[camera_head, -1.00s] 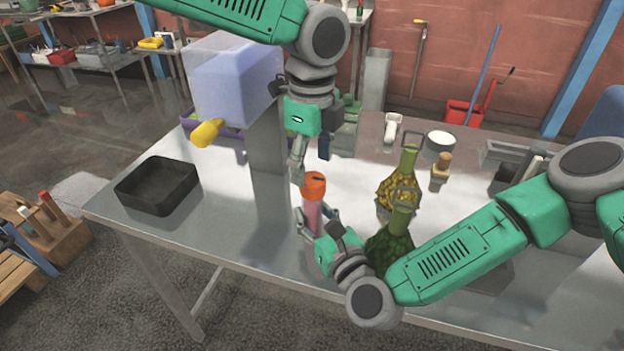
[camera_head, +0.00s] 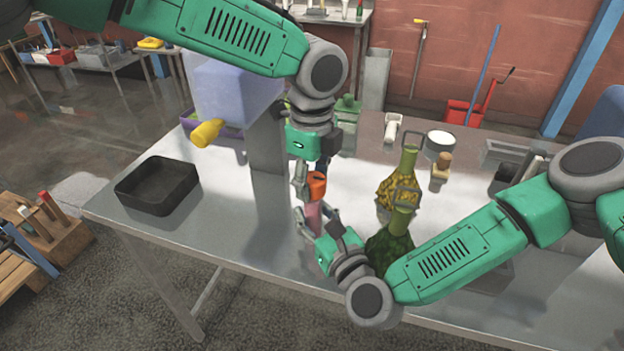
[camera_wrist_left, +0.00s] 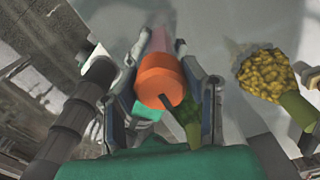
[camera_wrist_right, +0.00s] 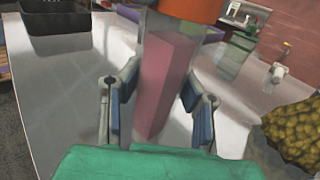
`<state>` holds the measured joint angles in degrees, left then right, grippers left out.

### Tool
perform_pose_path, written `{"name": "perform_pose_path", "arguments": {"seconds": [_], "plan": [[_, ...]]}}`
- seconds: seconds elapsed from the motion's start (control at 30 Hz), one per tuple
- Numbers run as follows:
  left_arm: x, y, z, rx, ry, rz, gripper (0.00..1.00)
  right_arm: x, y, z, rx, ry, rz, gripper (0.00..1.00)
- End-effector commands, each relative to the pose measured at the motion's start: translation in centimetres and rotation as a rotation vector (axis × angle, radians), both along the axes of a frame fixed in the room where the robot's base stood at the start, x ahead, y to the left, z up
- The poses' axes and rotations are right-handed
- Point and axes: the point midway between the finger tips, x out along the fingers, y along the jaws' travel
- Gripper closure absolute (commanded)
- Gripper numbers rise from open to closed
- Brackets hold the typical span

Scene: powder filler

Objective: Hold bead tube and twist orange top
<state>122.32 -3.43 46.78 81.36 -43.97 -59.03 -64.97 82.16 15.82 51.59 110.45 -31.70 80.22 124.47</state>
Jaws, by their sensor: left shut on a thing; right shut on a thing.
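The bead tube (camera_head: 313,214) has a pinkish body and an orange top (camera_head: 317,184). It stands upright above the table's front middle. My right gripper (camera_head: 318,222) is shut on the tube's body from the front right; its fingers flank the pink body (camera_wrist_right: 165,85) in the right wrist view. My left gripper (camera_head: 309,187) comes down from above and is shut on the orange top, with a finger on each side of it in the left wrist view (camera_wrist_left: 162,80). The tube's lower end is partly hidden by my right gripper in the head view.
A bottle with yellow contents (camera_head: 398,188) and a dark green bottle (camera_head: 392,243) stand close right of the tube. A black tray (camera_head: 157,187) lies at the left. A bluish box with a yellow spout (camera_head: 206,133) stands behind.

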Motion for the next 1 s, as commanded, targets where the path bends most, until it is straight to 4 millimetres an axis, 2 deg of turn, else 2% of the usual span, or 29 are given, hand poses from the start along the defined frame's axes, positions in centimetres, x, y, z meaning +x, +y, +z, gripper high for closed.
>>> {"name": "perform_pose_path", "arguments": {"seconds": [0.37,1.0], "plan": [[0.15,-0.01,0.10,0.000,-0.007,0.137,0.91,-0.22,0.18,-0.09,-0.002,0.002,0.007,1.00],[0.08,-0.03,0.14,-0.004,-0.011,0.726,0.91,-0.33,0.29,-0.08,-0.002,0.002,0.010,1.00]]}}
